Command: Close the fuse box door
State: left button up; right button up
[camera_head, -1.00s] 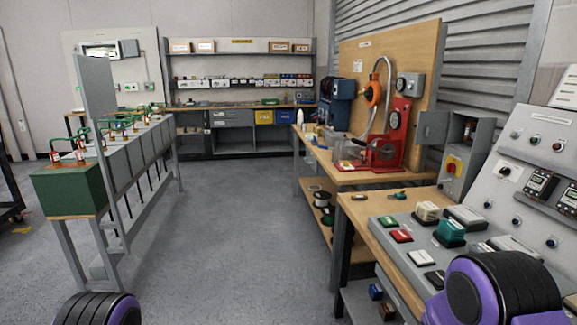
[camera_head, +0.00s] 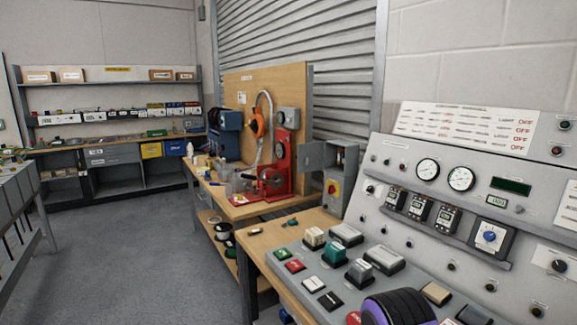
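A small grey box (camera_head: 345,160) stands at the far left end of the control console and looks like the fuse box. Its grey door (camera_head: 311,156) stands open, swung out to the left. The inside is partly visible, with small dark parts that are too small to tell. A yellow and red switch (camera_head: 332,187) is on the panel below the opening. A purple and black part of my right arm shows at the bottom edge, well short of the box. Neither of my grippers is in view.
The console (camera_head: 475,225) with buttons, gauges and meters fills the right side. A wooden workbench (camera_head: 222,202) with a red press (camera_head: 277,178) stands left of the box. Shelves (camera_head: 110,90) line the back wall. The grey floor (camera_head: 130,255) at left is clear.

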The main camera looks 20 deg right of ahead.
aim_at(314, 150)
jog(key=u, duration=0.45)
jog(key=k, duration=0.55)
jog(key=u, duration=1)
jog(key=i, duration=2.15)
jog(key=z, duration=0.35)
jog(key=i, duration=1.25)
jog(key=z, duration=1.55)
jog(key=i, duration=0.85)
jog(key=z, duration=0.95)
